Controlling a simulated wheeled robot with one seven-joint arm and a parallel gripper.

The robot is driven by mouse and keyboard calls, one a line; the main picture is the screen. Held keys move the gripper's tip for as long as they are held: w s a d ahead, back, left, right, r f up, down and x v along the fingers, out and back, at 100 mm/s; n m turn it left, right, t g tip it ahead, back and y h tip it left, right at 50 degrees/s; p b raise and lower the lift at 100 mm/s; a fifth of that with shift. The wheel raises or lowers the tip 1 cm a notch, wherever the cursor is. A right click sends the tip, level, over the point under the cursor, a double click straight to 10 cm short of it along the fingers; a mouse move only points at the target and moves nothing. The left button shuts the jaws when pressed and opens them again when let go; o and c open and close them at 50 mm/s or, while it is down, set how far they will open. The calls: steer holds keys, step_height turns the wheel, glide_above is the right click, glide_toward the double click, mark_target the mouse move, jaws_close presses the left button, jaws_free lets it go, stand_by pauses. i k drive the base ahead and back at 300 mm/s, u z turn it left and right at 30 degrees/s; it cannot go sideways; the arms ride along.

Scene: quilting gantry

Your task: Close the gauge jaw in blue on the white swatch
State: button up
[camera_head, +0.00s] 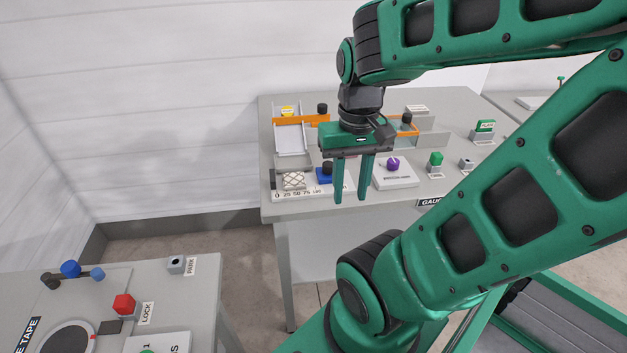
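The blue gauge jaw (324,180) sits on the gauge bench, with a black knob (328,168) on top. The white swatch (293,180), marked with a dark diamond pattern, lies just left of the jaw above a number scale (297,193). A narrow gap seems to part jaw and swatch, though the view is too small to be sure. My gripper (352,198) points down in front of the bench's near part, right of the blue jaw in the picture. Its two fingers are apart with nothing seen between them. The fingers hide a bit of bench right of the jaw.
Floor shows between the tables.

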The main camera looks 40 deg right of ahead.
mark_target(324, 174)
steer(key=k, duration=0.5)
steer(key=z, duration=0.8)
steer(key=i, duration=0.5)
steer(key=u, duration=0.15)
